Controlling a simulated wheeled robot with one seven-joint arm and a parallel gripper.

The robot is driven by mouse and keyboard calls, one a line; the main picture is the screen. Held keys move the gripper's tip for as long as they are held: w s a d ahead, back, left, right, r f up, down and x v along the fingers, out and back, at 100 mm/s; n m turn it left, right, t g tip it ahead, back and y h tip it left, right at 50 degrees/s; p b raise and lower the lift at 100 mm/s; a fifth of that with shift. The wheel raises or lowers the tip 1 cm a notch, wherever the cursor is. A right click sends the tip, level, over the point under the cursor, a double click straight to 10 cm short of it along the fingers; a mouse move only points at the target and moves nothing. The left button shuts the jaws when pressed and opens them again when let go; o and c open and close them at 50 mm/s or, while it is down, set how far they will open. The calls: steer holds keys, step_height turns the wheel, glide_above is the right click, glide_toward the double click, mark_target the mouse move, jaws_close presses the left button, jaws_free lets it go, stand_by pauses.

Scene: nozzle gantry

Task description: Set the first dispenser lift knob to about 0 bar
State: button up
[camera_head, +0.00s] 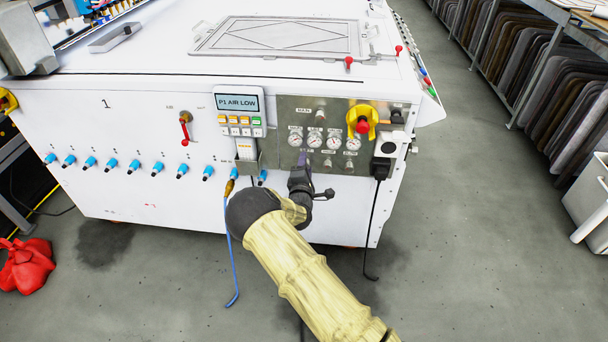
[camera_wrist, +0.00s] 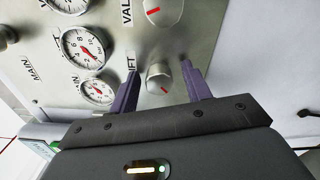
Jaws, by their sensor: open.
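In the wrist view a small grey knob (camera_wrist: 158,74) with a red mark sits on the metal panel, beside a partly covered label ending in "IFT". My gripper (camera_wrist: 160,69) is open, with one purple finger on each side of this knob. I cannot tell whether either finger touches it. A round gauge (camera_wrist: 97,91) with a red needle is left of the knob. In the head view my gripper (camera_head: 303,163) is at the lower left of the gauge panel (camera_head: 285,108) and hides the knob there.
A second knob (camera_wrist: 160,11) with a red mark, labelled "VAL...", is above in the wrist view. In the head view a red and yellow emergency button (camera_head: 362,125) is at the panel's right. The display (camera_head: 237,102) reads "P1 AIR LOW". A blue hose (camera_head: 229,245) hangs left of my arm.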

steer(key=s+p, duration=0.3)
steer(key=s, duration=1.4)
steer(key=shift+s+a, duration=0.2)
steer(key=shift+a, duration=0.1)
steer(key=s+d+r+m+g+h, duration=0.1)
steer(key=d+r+m+g, duration=0.2)
steer(key=d+m+g, duration=0.75)
steer(key=s+d+r+m+g+y, duration=0.1)
steer(key=s+d+r+m+g, duration=0.15)
steer(key=s+d+r, duration=0.35)
steer(key=s+d+r+m+g, duration=0.1)
steer(key=s+r+m, duration=0.25)
steer(key=s, duration=0.35)
steer(key=s+d+r+m+g+y, duration=0.1)
steer(key=s+d+r+m, duration=0.3)
steer(key=s, duration=0.3)
step_height(320, 180, up, 30)
steer(key=p, duration=2.9)
steer(key=shift+w+f+p, duration=0.15)
steer(key=shift+p, duration=0.15)
